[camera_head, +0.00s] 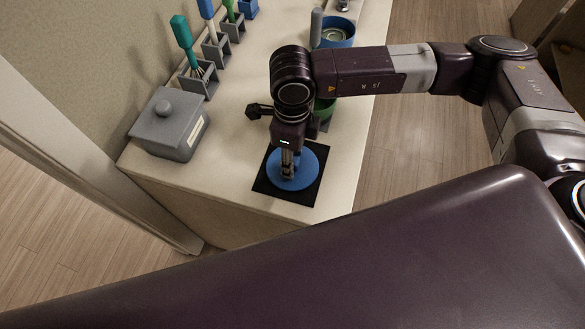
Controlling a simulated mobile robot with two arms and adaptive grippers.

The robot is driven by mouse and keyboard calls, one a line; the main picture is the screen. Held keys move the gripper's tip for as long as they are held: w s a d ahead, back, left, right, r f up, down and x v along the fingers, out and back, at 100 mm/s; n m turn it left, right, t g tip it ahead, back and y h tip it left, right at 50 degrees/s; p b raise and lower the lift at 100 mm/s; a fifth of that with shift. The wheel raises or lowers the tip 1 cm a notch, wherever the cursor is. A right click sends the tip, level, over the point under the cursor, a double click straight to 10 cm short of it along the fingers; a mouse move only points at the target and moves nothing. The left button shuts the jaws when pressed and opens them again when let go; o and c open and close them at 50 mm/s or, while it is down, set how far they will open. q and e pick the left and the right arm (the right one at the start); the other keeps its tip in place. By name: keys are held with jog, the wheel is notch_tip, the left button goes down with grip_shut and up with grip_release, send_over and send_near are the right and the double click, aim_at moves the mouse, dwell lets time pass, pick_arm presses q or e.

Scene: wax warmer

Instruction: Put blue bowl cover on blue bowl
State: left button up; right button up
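A flat blue round piece, which looks like the blue bowl cover (313,163), lies on a black square mat (312,194) near the counter's front end. My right gripper (287,172) points down over the middle of it, with its fingertips at the cover's centre. The fingers look close together, but I cannot tell whether they are shut on a knob there. A blue bowl (348,27) with a pale grey inside stands uncovered at the far end of the counter. My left gripper is not in view.
A green bowl (326,104) is partly hidden behind my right wrist. A grey lidded box (165,128) stands at the left edge. Grey holders (199,88) with coloured-handled tools line the wall. A grey upright handle (316,27) stands by the blue bowl.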

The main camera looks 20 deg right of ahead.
dwell(0.3)
dwell(0.4)
jog(key=shift+b, duration=0.35)
jog(key=shift+b, duration=0.45)
jog(key=shift+c, duration=0.6)
grip_shut()
